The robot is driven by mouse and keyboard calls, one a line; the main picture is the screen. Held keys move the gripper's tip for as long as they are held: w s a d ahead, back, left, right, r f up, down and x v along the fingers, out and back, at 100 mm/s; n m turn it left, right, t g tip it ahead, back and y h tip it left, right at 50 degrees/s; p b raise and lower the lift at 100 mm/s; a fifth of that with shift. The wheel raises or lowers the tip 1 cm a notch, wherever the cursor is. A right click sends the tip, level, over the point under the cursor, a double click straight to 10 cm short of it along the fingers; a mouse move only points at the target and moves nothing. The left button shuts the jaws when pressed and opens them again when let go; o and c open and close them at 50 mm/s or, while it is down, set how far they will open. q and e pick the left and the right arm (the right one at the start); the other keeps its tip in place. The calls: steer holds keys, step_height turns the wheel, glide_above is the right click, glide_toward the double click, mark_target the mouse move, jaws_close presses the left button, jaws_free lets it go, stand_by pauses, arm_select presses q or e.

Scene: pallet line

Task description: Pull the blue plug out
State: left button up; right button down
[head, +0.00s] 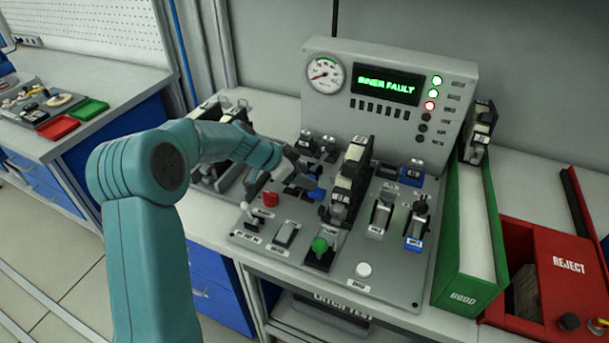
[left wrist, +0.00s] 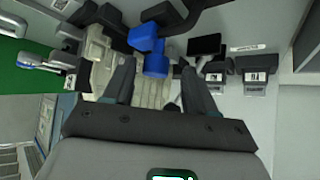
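The blue plug (head: 316,193) is on the grey test panel (head: 385,275), left of the black-and-white unit (head: 347,185). In the left wrist view the blue plug (left wrist: 148,40) lies just beyond and partly between my fingertips. My left gripper (head: 305,175) is over the panel beside the plug. In the left wrist view its two dark fingers (left wrist: 157,72) stand apart, with a visible gap on each side of the plug. Whether a finger touches it, I cannot tell. The gripper partly hides the plug in the head view. My right gripper is in neither view.
A display box (head: 405,60) with a gauge and lights stands behind the panel. A green bin (head: 465,270) and a red reject box (head: 570,285) stand to the right.

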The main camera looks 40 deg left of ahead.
arm_select(q)
steer(key=shift+d, duration=0.1)
steer(key=b+v, duration=0.2)
steer(key=v, duration=1.4)
steer(key=shift+r, duration=0.15)
